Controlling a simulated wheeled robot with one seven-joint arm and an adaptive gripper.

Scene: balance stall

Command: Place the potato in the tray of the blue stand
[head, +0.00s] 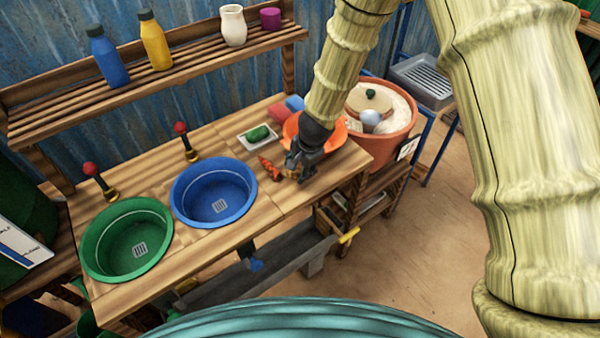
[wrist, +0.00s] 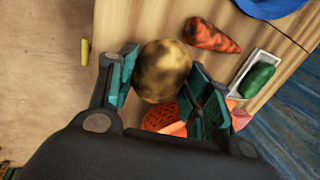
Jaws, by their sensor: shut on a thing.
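A brown, mottled potato (wrist: 163,68) sits between the two fingers of my gripper (wrist: 160,82) in the wrist view, and the gripper is shut on it. In the head view my gripper (head: 303,163) is over the right end of the wooden counter, in front of an orange bowl; the potato cannot be made out there. The blue stand (head: 428,150) is at the upper right of the head view, with a grey ribbed tray (head: 432,88) on top. The tray looks empty. The gripper is well to the left of the stand.
The orange bowl (head: 352,140) is behind my gripper. A large terracotta pot (head: 400,137) stands between the counter and the stand. Blue (head: 178,200) and green (head: 95,255) basins are left.

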